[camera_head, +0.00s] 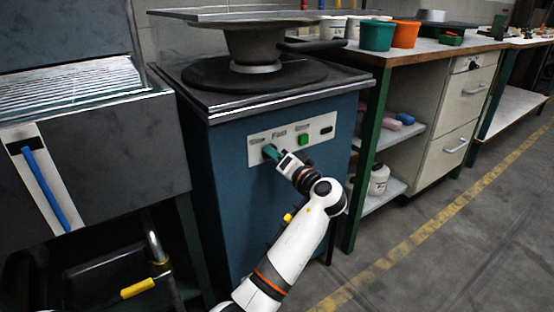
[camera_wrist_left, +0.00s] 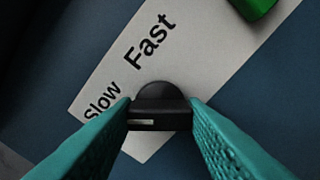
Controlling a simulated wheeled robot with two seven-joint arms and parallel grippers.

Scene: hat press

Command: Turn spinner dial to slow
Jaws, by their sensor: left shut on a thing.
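The spinner dial (camera_wrist_left: 160,96) is a small black knob on the white label plate (camera_head: 314,130) of the blue spinner cabinet (camera_head: 240,190). "Slow" (camera_wrist_left: 102,102) and "Fast" (camera_wrist_left: 150,42) are printed beside it in the left wrist view. My left gripper (camera_wrist_left: 160,112), with teal fingers, is shut on the dial, one finger on each side. A short pale mark shows on the dial's near face, toward the left finger. I cannot tell exactly which word it points at. In the head view my left gripper (camera_head: 270,153) hides the dial. My right gripper is out of view.
A green button (camera_head: 303,139) and a dark switch (camera_head: 327,130) are right of the dial. A round turntable (camera_head: 254,75) tops the cabinet. A workbench (camera_head: 440,50) with teal and orange pots stands right; a grey machine with a blue handle (camera_head: 45,188) stands left.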

